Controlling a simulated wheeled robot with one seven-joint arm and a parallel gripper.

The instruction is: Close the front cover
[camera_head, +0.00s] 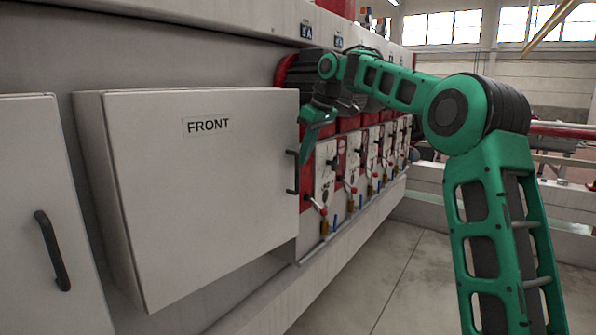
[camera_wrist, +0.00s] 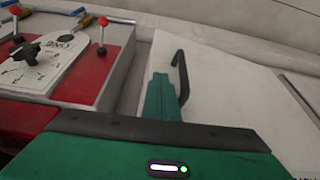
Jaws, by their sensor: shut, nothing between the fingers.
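The front cover (camera_head: 205,190) is a large pale panel labelled FRONT on the left of the head view. It stands out from the machine face, and its left side wall shows. I cannot tell whether a gap remains at its right edge. Its dark handle (camera_head: 291,172) is near that right edge. My gripper (camera_head: 304,158) is shut and empty, its green fingers pointing down just right of the handle. In the wrist view the fingertips (camera_wrist: 160,78) are beside the handle (camera_wrist: 181,75), over the pale cover (camera_wrist: 235,85). Contact cannot be told.
A second pale cover (camera_head: 45,220) with a dark handle is at the far left. Right of the front cover is a row of red and white control panels (camera_head: 325,170) with red-knobbed levers, close to my gripper. The floor (camera_head: 390,270) in front is clear.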

